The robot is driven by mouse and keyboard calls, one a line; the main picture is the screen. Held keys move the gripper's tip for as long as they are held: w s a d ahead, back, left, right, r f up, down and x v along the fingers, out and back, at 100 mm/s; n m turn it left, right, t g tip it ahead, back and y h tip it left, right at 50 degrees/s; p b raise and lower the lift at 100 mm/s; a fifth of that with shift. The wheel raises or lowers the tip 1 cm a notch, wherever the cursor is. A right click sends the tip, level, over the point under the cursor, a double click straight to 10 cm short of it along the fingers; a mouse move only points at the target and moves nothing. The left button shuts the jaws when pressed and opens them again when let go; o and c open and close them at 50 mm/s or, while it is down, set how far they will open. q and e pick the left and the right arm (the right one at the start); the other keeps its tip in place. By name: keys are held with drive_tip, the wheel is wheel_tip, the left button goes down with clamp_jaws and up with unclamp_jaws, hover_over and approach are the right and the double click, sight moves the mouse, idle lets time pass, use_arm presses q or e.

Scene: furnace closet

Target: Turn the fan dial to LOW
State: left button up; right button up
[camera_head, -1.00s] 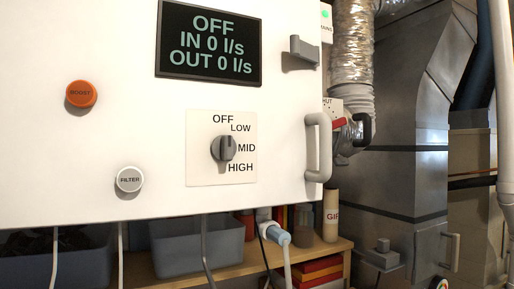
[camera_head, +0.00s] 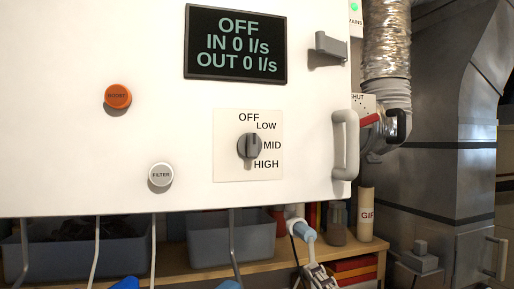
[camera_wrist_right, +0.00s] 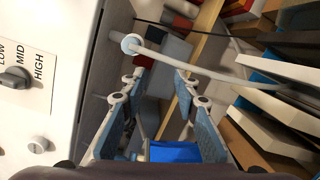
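The fan dial (camera_head: 249,146) is a grey round knob with a raised grip on a pale plate (camera_head: 226,165) marked OFF, LOW, MID and HIGH. Its grip stands about upright, toward OFF, and the display (camera_head: 236,46) reads OFF. In the right wrist view the dial (camera_wrist_right: 14,78) is at the left edge. My right gripper (camera_wrist_right: 160,80) has its two blue-grey fingers spread with a gap between them, beside the panel and apart from the dial. A jointed metal part, apparently of this gripper, shows at the bottom of the head view. My left gripper is not identifiable.
An orange BOOST button (camera_head: 118,97) and a white FILTER button (camera_head: 160,174) are left of the dial. A white handle (camera_head: 346,146) and a grey latch (camera_head: 328,46) stick out at right. Cables and a hose connector (camera_head: 303,230) hang below, before a shelf with bins.

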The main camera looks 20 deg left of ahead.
drive_tip(key=s+a+r+n+t+y, duration=0.1)
drive_tip(key=s+a+r+n, duration=0.1)
drive_tip(key=r+n, duration=0.3)
drive_tip(key=s+a+r+n+t+y, duration=0.1)
drive_tip(key=s+a+r+n, duration=0.15)
drive_tip(key=r, duration=0.35)
drive_tip(key=n+y, duration=0.3)
drive_tip(key=n, duration=0.5)
approach(255, 144)
drive_tip(key=shift+t, duration=0.3)
drive_tip(key=p+x, duration=0.3)
drive_tip(key=x, duration=0.5)
drive_tip(key=shift+w+a+f+p, duration=0.1)
drive_tip(key=shift+w+a+p, duration=0.1)
drive_tip(key=shift+a+p, duration=0.1)
drive_tip(key=shift+c, duration=0.5)
clamp_jaws()
